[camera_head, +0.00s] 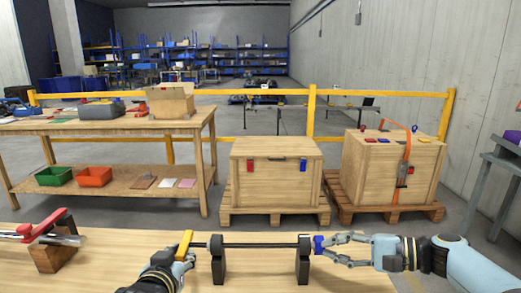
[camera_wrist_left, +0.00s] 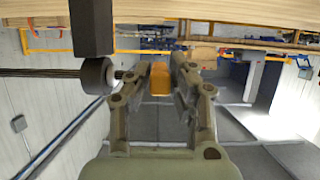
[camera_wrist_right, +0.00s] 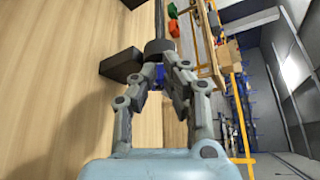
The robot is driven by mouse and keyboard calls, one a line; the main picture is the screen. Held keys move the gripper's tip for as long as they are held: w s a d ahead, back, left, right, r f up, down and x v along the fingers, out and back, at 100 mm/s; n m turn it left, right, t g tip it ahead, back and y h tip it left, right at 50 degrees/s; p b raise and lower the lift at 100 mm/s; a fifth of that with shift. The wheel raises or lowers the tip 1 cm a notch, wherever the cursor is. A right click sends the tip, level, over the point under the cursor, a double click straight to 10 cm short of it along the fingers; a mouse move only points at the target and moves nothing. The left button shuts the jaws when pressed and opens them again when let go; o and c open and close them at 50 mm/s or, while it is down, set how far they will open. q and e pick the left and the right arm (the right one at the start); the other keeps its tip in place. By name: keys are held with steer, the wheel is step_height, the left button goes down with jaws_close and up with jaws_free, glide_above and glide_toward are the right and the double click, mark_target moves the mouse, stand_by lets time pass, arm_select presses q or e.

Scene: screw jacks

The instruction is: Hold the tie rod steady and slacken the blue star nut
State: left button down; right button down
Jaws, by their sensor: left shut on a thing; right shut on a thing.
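The dark tie rod (camera_head: 260,245) lies level across two black supports (camera_head: 218,262) (camera_head: 303,262) on the near bench. Its left end carries a yellow handle (camera_head: 185,243). My left gripper (camera_head: 184,258) is shut on that handle, which shows between the fingers in the left wrist view (camera_wrist_left: 161,82). The blue star nut (camera_head: 319,244) is at the rod's right end, just outside the right support. My right gripper (camera_head: 328,246) is shut on it from the right. In the right wrist view the fingers hide most of the nut (camera_wrist_right: 184,64).
A red-handled metal tool (camera_head: 45,228) on a wooden block stands at the left of the bench (camera_head: 262,277). Beyond the bench are two wooden crates (camera_head: 275,175) (camera_head: 385,175) on pallets and a work table (camera_head: 110,124) at the left. The bench between the supports is clear.

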arm_select(q)
steer(key=shift+s+d, duration=0.1)
steer(key=shift+s, duration=0.05)
arm_select(e)
steer(key=shift+s+a+f, duration=0.2)
steer(key=shift+s+f, duration=0.2)
steer(key=shift+f, duration=0.4)
steer(key=shift+w, duration=0.15)
steer(key=d, duration=0.6)
steer(key=shift+s+d, duration=0.15)
steer(key=shift+s, duration=0.2)
steer(key=shift+r, duration=0.15)
